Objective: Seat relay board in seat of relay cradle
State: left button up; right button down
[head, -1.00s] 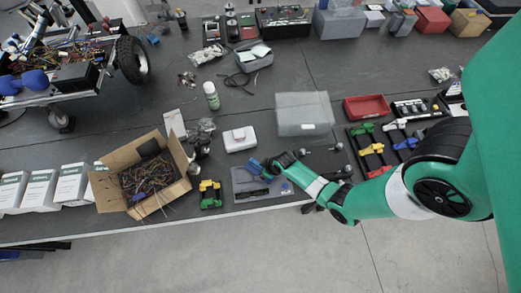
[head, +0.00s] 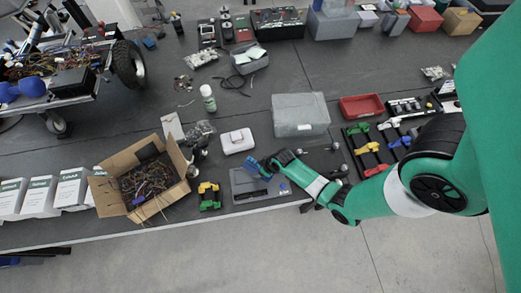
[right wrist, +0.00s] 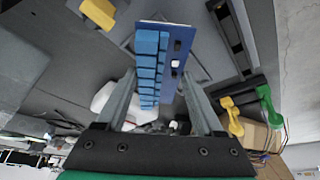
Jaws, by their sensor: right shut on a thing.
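The blue relay board (right wrist: 182,42), with a row of lighter blue blocks along one side, is held between the fingers of my right gripper (right wrist: 160,75) in the right wrist view. In the head view the board (head: 254,164) and my right gripper (head: 266,165) are over the back edge of a grey tray (head: 240,182). A black slotted strip (head: 251,195), possibly the relay cradle, lies at the tray's front. A dark slotted part also shows in the right wrist view (right wrist: 231,38). The board appears apart from it. My left gripper is out of view.
Yellow-green clamps (head: 209,196) and an open cardboard box of wires (head: 131,160) stand left of the tray. A white box (head: 237,141) and a clear grey bin (head: 301,115) are behind it. The bench's front edge is close to the tray.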

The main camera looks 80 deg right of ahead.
jog(key=a+r+p, duration=0.1)
jog(key=r, duration=0.1)
jog(key=s+a+r+p, duration=0.1)
jog(key=r+p, duration=0.1)
jog(key=s+a+r+p, duration=0.1)
jog(key=r, duration=0.1)
jog(key=shift+s+a, duration=0.1)
jog(key=shift+s, duration=0.15)
pick_arm(q)
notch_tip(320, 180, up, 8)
jog(key=p, duration=0.2)
pick_arm(e)
jog(key=s+a+r, duration=0.3)
jog(key=s+a, duration=0.3)
jog(key=a, duration=0.2)
jog(key=shift+r, duration=0.4)
jog(key=shift+d, duration=0.1)
